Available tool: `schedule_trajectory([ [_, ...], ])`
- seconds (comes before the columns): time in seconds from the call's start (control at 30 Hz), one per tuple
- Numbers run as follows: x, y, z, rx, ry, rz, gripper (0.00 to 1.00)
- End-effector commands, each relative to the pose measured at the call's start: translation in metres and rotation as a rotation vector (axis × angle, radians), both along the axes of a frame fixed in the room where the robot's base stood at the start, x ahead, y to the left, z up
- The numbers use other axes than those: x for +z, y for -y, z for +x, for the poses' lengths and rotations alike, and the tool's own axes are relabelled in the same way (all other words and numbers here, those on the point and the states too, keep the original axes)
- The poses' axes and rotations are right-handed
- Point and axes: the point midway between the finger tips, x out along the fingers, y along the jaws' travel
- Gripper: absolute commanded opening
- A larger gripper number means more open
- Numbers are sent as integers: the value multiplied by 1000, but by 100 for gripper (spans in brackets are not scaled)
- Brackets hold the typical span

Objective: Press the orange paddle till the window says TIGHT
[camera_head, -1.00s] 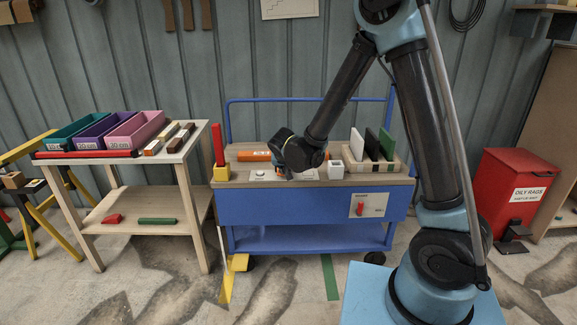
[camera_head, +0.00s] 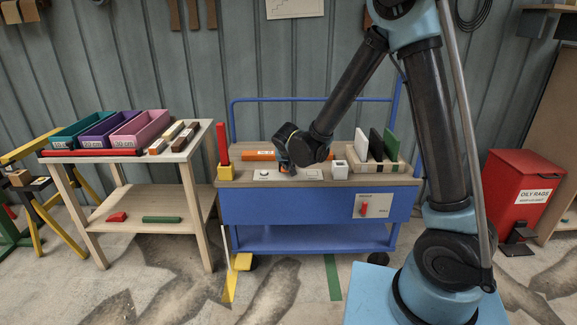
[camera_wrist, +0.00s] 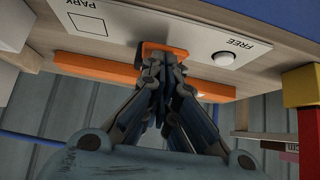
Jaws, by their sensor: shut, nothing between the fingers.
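The orange paddle (camera_wrist: 164,50) shows in the wrist view right at my fingertips, partly hidden by them. It stands at the white plate, between the printed square marked PARK (camera_wrist: 88,22) and a round white knob or lamp (camera_wrist: 223,59) beside the word FREE (camera_wrist: 240,43). My gripper (camera_wrist: 158,68) is shut and empty, its tips at or very close to the paddle; I cannot tell if they touch. In the head view my gripper (camera_head: 287,166) is low over the white plate (camera_head: 264,175), and the paddle is hidden. I see no word TIGHT.
A long orange bar (camera_wrist: 100,70) lies behind the paddle.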

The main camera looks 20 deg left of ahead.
Motion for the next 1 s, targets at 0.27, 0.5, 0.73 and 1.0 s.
schedule_trajectory([
  [0.27,22,2,6,-4,0,1,0],
  [0.5,53,6,1,-6,-1,0,0],
  [0.73,79,12,-14,-8,-1,0,0],
  [1.0,107,18,-31,-9,-1,1,0],
])
